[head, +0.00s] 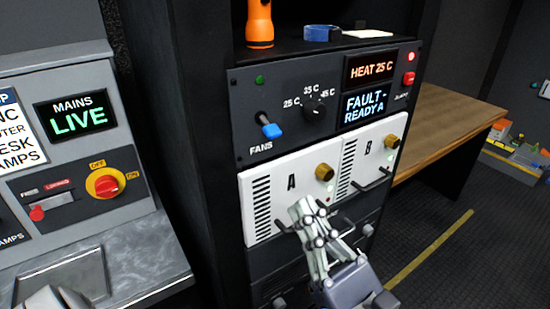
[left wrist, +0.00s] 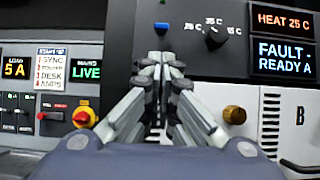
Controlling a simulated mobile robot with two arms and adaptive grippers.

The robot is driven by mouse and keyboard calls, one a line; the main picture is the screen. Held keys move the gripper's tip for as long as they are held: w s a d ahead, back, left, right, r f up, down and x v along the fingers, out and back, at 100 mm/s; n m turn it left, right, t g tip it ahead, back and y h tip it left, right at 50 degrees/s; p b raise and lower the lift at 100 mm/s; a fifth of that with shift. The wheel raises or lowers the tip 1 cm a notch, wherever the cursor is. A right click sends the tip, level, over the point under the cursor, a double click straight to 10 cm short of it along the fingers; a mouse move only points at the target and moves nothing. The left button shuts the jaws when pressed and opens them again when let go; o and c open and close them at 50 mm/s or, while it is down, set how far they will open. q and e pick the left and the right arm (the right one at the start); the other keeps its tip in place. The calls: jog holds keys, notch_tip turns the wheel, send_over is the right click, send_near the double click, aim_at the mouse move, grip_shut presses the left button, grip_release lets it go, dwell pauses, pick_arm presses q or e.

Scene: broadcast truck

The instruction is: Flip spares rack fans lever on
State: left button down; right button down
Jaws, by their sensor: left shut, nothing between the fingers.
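The FANS lever (head: 270,129) has a blue tip and sits on the dark upper panel of the rack (head: 240,112). Its tip points down and to the right in the head view. In the left wrist view the blue tip (left wrist: 161,28) shows just above my fingertips. My left gripper (head: 308,208) is shut and empty, in front of the white module A, below the lever in the head view. It appears apart from the lever. In the left wrist view its closed fingers (left wrist: 160,62) point at the panel. My right gripper is not seen.
A dark rotary knob (head: 314,108) sits right of the lever, below a green lamp's level. Displays read HEAT 25 C (head: 371,69) and FAULT - READY A (head: 365,105). White modules A and B have brass knobs (head: 324,172) and handles. A mains console (head: 85,150) stands left.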

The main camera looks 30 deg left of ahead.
aim_at(269, 127)
pick_arm(q)
jog(key=shift+a, duration=0.1)
jog(key=p+x, duration=0.4)
jog(key=x, duration=0.6)
jog(key=shift+p, duration=0.4)
jog(key=shift+s, duration=0.1)
jog(key=shift+b, duration=0.3)
jog(key=shift+d+r, duration=0.15)
jog(key=shift+d, duration=0.05)
